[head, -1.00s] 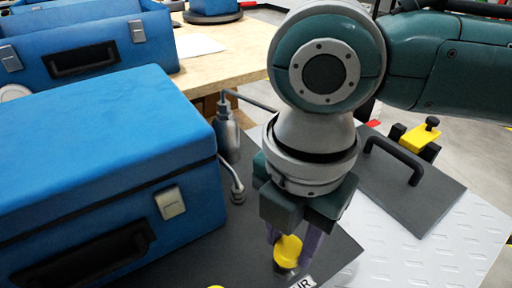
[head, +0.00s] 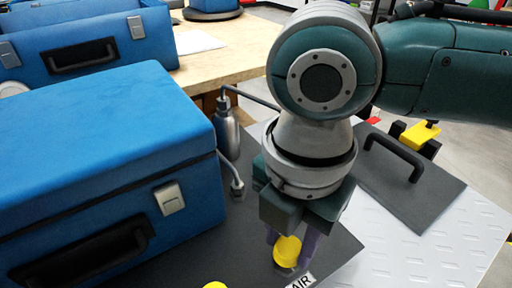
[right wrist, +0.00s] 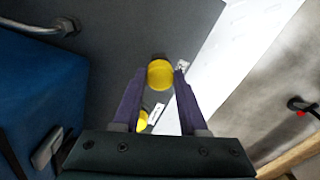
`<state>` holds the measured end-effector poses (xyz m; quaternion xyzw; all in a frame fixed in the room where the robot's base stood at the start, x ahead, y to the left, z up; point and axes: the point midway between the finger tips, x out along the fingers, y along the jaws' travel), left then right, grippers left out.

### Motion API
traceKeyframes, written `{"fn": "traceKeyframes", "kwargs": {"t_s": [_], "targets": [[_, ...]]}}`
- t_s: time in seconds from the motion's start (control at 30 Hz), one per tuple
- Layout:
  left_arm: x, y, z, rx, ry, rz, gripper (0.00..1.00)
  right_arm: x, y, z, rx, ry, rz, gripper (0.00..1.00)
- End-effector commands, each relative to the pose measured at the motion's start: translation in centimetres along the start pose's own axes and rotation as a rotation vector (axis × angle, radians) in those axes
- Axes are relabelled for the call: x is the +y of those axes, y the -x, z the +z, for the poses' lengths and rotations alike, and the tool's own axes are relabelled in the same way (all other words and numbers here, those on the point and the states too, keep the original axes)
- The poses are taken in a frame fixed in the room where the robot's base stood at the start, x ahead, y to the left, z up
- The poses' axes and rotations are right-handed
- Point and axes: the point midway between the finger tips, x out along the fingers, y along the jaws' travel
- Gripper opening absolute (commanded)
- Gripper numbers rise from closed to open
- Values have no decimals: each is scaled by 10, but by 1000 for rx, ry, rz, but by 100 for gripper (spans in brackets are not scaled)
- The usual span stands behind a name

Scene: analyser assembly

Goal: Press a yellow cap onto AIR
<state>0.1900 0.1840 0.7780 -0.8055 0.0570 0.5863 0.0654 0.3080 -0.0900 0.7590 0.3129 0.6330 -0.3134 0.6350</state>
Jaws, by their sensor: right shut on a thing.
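My right gripper (head: 290,243) points down over the dark panel, its purple fingers shut on a yellow cap (head: 287,249). The cap also shows between the fingertips in the right wrist view (right wrist: 160,73). In the head view a grey round fitting (head: 284,270) shows right below the cap; I cannot tell whether the cap is seated on it. The white AIR label (head: 301,282) lies beside it, partly cut by the frame edge. My left gripper does not show.
Another yellow cap (head: 215,285) sits near the bottom edge, with a label beside it in the wrist view (right wrist: 157,113). A blue case (head: 100,150) stands close on the left. A grey bottle (head: 228,128) and a hose end (head: 237,186) are behind. A black handle (head: 394,155) rises at right.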

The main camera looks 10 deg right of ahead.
Motion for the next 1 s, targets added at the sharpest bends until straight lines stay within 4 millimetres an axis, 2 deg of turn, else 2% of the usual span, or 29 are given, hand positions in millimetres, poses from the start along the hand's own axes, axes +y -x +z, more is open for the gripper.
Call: {"fn": "traceKeyframes", "kwargs": {"t_s": [0.43, 0.47, 0.77, 1.0], "targets": [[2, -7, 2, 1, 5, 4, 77, 0, -12, 0, 0, 4, -1, 0], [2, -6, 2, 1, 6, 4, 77, 0, -12, 0, 0, 4, -1, 44], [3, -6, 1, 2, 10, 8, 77, 0, -11, 0, 0, 4, -1, 77], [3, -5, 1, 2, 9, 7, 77, 0, -10, 0, 0, 4, 0, 77]]}}
